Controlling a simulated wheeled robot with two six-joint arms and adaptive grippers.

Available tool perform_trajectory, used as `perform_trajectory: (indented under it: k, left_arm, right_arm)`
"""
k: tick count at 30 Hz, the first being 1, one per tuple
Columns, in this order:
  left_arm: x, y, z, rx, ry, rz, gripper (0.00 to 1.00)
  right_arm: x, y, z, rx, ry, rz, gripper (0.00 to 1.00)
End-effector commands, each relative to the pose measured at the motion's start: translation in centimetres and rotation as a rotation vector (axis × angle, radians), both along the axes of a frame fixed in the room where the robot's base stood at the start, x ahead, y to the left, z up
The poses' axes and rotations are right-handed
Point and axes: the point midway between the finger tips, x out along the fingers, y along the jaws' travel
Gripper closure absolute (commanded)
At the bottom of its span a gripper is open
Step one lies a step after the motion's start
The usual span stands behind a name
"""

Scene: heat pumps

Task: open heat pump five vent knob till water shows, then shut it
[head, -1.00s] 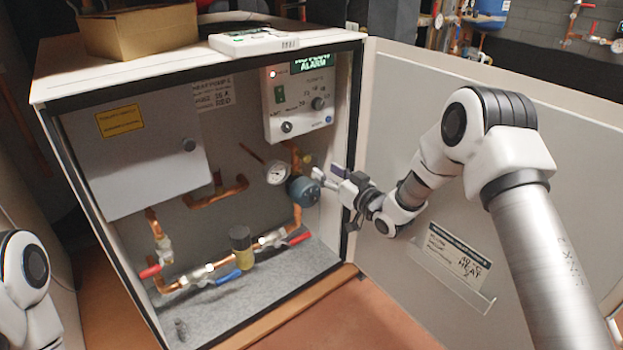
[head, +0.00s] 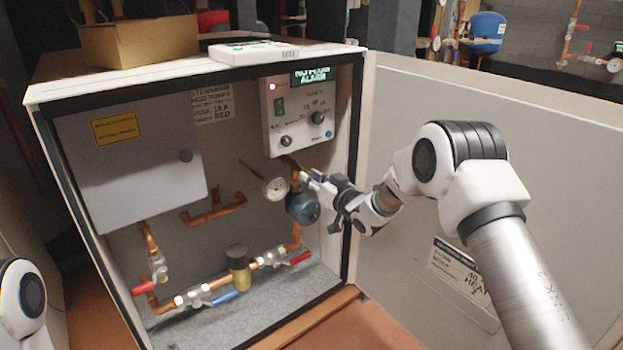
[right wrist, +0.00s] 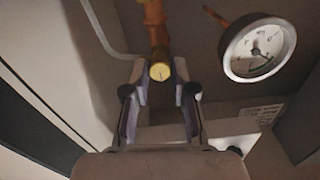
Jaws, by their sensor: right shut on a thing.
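The open heat pump cabinet (head: 205,70) stands ahead. In the right wrist view a small brass vent knob (right wrist: 160,72) sits on a copper pipe fitting, between the two fingertips of my right gripper (right wrist: 158,76). The fingers are closed on its sides. In the head view my right gripper (head: 308,177) reaches in just above the dark blue pump body (head: 302,209) and hides the knob. I see no water at the knob. My left gripper is out of view; only a piece of my left arm shows at lower left.
A pressure gauge (head: 275,188) is close left of my right gripper. Above is the control panel (head: 294,112), its display reading an alarm. Red and blue valve levers are on the lower pipes. The open door (head: 455,140) is at right, behind my right arm.

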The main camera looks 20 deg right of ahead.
Motion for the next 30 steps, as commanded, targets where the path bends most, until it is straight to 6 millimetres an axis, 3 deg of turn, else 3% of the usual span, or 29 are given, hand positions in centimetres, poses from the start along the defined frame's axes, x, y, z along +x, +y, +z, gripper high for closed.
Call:
perform_trajectory:
  k: [8,14,30]
  left_arm:
    - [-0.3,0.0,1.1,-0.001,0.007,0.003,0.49]
    - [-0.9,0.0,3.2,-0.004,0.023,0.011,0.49]
    - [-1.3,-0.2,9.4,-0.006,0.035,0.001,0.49]
  right_arm:
    - [0.0,0.0,0.2,0.039,0.015,0.000,1.00]
    - [0.0,0.0,0.4,0.132,0.051,0.000,1.00]
    - [0.0,0.0,0.4,0.585,0.216,-0.001,1.00]
